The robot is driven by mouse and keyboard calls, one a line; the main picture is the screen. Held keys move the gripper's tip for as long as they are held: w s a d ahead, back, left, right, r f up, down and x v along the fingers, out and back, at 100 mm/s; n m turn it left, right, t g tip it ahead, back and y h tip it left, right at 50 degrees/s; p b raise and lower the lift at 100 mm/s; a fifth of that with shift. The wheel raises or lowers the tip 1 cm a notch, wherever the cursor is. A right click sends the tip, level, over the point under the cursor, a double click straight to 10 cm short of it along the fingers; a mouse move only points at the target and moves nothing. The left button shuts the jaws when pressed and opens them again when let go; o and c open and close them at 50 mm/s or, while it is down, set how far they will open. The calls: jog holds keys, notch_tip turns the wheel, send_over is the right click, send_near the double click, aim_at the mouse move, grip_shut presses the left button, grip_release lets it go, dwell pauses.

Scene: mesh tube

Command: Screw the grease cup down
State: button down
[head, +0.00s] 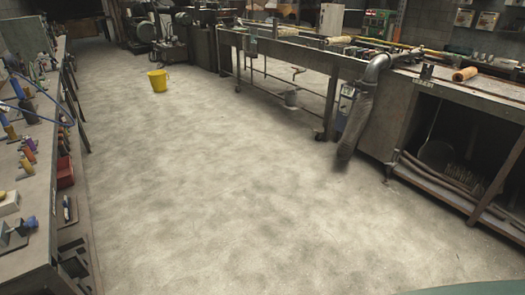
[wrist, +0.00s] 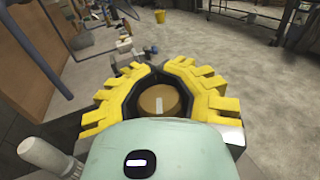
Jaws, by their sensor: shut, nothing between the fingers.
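My gripper (wrist: 157,75) shows in the wrist view as two yellow, ridged fingers curving towards each other, with their tips together at the far side. A round tan-brown disc (wrist: 150,98) with a short pale mark shows in the opening framed by the fingers. I cannot tell whether this disc is the grease cup or a part of my gripper; I see no grip on it. I cannot make out the grease cup for certain in either view. My gripper is not in the head view.
A cluttered workbench (head: 35,190) runs along the left, with small tools and coloured pieces on it. A yellow bucket (head: 158,81) stands on the open concrete floor (head: 210,180). A long metal bench (head: 300,58) and a grey hanging duct (head: 357,115) stand at the right, beside an open-fronted cabinet (head: 400,105).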

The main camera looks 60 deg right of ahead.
jog(key=shift+f+m+g+h+p, duration=0.15)
jog(key=shift+m+g+h+p, duration=0.25)
jog(key=shift+g+h+p, duration=0.15)
jog(key=shift+s+f+m+g+h+p, duration=0.1)
jog(key=shift+m+g+h+p, duration=0.3)
jog(key=shift+g, duration=0.15)
